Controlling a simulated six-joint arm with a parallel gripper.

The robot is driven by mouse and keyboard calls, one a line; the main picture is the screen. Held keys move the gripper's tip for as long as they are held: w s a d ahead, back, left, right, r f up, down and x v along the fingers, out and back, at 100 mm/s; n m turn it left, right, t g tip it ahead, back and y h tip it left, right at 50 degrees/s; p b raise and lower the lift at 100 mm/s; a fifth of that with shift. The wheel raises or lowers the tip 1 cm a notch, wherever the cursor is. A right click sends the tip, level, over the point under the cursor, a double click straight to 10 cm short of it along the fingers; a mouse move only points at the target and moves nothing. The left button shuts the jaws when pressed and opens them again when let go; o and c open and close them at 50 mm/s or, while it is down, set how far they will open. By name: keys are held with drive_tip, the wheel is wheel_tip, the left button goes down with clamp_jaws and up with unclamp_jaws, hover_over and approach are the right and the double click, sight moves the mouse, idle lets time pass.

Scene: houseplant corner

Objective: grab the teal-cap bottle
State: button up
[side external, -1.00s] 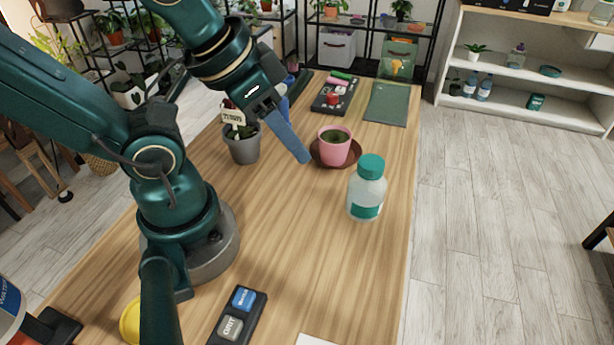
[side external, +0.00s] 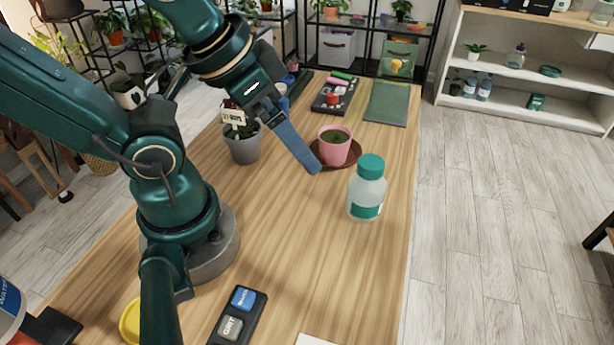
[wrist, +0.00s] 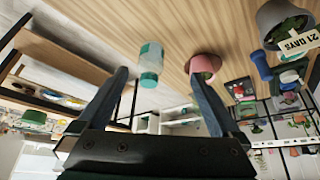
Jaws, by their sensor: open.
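The teal-cap bottle (side external: 367,189) is a clear whitish bottle with a teal cap and a teal-and-white label. It stands upright on the wooden table near its right edge. In the wrist view the bottle (wrist: 150,64) shows beyond my fingers, nearer the left one. My gripper (side external: 316,170) hangs above the table, to the left of the bottle and apart from it. In the wrist view my gripper (wrist: 160,85) has its two fingers wide apart, with nothing held between them. In the side view the fingers overlap.
A pink pot (side external: 335,146) on a brown saucer (side external: 350,160) stands just behind the bottle, close to my fingertips. A grey pot (side external: 243,150) with a sign is to the left. A dark tray (side external: 326,106) and green mat (side external: 388,104) lie farther back.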

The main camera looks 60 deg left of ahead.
drive_tip(key=w+a+r+n+t+y, duration=0.1)
drive_tip(key=w+a+r+t+y, duration=0.45)
drive_tip(key=w+a+r, duration=0.6)
drive_tip(key=w+d+r+m+t+h, duration=0.1)
drive_tip(key=w+r+m+t, duration=0.1)
drive_tip(key=w+r+t, duration=0.35)
drive_tip(key=m+g+h, duration=1)
drive_tip(key=m+h, duration=0.2)
drive_tip(key=h, duration=0.5)
hover_over(380, 202)
drive_tip(key=a, duration=0.5)
wheel_tip(380, 202, down, 12)
drive_tip(key=shift+g, duration=0.3)
drive_tip(key=f, duration=0.6)
drive_tip(key=s+f, duration=0.1)
drive_tip(key=f, duration=1.1)
drive_tip(key=shift+s+d, duration=0.15)
drive_tip(key=shift+s, duration=0.05)
drive_tip(key=shift+y, duration=0.25)
drive_tip(key=shift+x, duration=2.55)
